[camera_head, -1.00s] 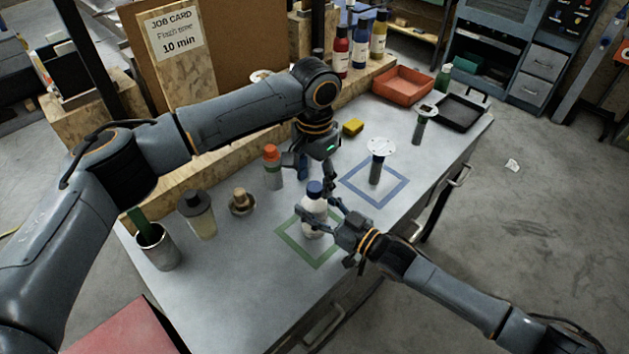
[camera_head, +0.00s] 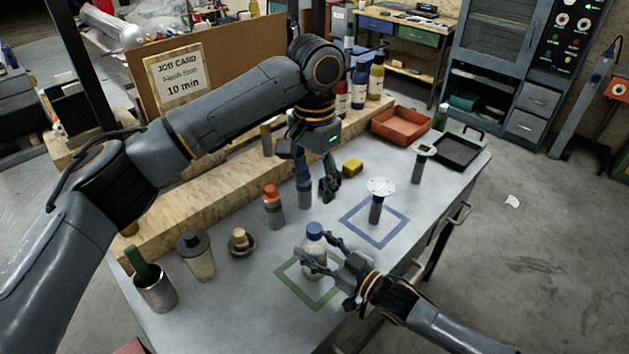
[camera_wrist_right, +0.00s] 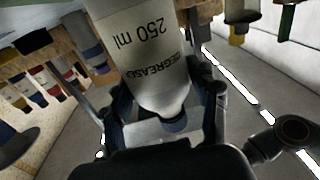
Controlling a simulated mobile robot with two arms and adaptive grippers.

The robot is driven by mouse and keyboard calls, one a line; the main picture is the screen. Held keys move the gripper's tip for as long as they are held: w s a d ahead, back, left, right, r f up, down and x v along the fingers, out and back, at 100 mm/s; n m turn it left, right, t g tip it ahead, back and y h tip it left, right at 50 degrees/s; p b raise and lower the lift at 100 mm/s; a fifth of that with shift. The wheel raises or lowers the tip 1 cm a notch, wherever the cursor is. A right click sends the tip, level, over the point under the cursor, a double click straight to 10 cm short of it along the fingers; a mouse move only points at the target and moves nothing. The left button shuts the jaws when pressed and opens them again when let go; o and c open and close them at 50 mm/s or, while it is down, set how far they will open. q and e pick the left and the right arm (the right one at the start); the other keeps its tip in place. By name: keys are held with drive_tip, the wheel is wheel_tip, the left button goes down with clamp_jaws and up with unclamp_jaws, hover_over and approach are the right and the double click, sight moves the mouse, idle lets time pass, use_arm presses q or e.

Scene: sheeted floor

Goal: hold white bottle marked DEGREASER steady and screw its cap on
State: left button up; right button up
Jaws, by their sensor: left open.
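The white DEGREASER bottle (camera_head: 313,262) stands upright inside the green square outline on the bench, with the blue cap (camera_head: 315,230) on its neck. The right wrist view shows the bottle (camera_wrist_right: 143,50) inverted, with its 250 ml label and part of the blue cap (camera_wrist_right: 177,123) at the neck. Whether the cap is tight cannot be seen. My right gripper (camera_head: 322,252) is shut around the bottle's body, one finger on each side. My left gripper (camera_head: 318,182) is open and empty, pointing down above and behind the cap, apart from it.
A white-topped stand (camera_head: 379,202) is in the blue square. The bench's front centre is clear.

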drive_tip(key=shift+o, duration=1.2)
drive_tip(key=shift+d, duration=0.1)
drive_tip(key=v, duration=1.2)
drive_tip(key=shift+f, duration=0.1)
